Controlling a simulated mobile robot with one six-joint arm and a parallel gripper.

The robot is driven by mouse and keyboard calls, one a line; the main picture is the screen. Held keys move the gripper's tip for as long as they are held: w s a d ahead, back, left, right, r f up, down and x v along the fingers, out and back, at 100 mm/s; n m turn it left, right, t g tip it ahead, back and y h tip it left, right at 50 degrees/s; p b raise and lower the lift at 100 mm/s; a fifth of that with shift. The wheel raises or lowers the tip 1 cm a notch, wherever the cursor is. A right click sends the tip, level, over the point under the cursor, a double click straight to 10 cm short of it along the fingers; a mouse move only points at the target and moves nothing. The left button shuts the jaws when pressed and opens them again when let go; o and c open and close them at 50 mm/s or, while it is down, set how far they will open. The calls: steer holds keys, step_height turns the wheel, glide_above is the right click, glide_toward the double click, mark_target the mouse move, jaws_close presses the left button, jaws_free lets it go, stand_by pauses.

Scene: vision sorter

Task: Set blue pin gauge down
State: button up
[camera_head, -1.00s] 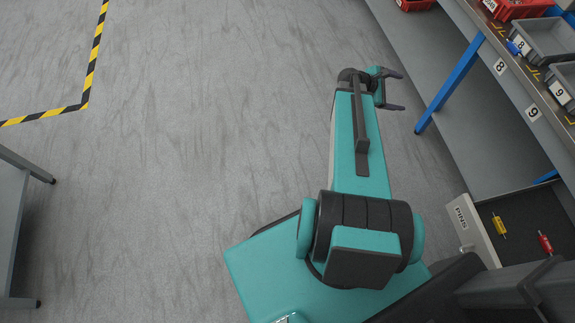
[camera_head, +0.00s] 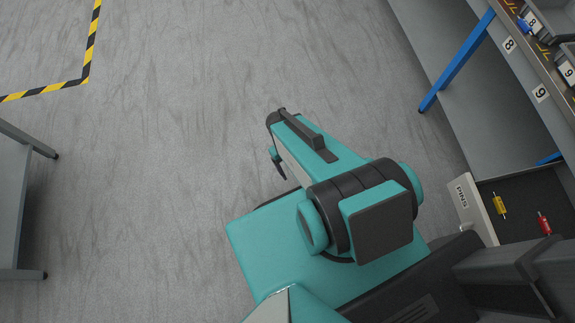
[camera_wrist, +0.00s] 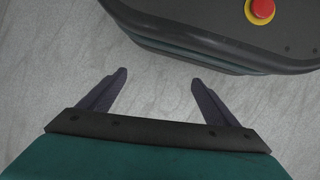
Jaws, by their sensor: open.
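The blue pin gauge (camera_head: 524,26) is a small blue piece at the front of the bench top at the upper right, beside the grey bin with label 8. It is small and near the frame edge. My gripper (camera_wrist: 160,80) is open and empty, with bare floor between its fingers in the wrist view. In the head view my gripper (camera_head: 279,164) hangs over the floor left of my arm, partly hidden by it, far from the blue pin gauge.
The bench edge (camera_head: 524,65) carries labels 8 and 9, with a blue leg (camera_head: 457,61) below. An open drawer marked PINS (camera_head: 465,197) holds a yellow pin (camera_head: 499,204) and a red pin (camera_head: 544,223). A grey table (camera_head: 18,220) stands left. The floor between is clear.

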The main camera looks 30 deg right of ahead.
steer(key=s+a+f+m+y, duration=0.1)
steer(key=s+a, duration=0.2)
steer(key=a, duration=0.2)
steer(key=shift+s+g, duration=0.15)
steer(key=shift+g, duration=0.15)
steer(key=shift+o, duration=0.5)
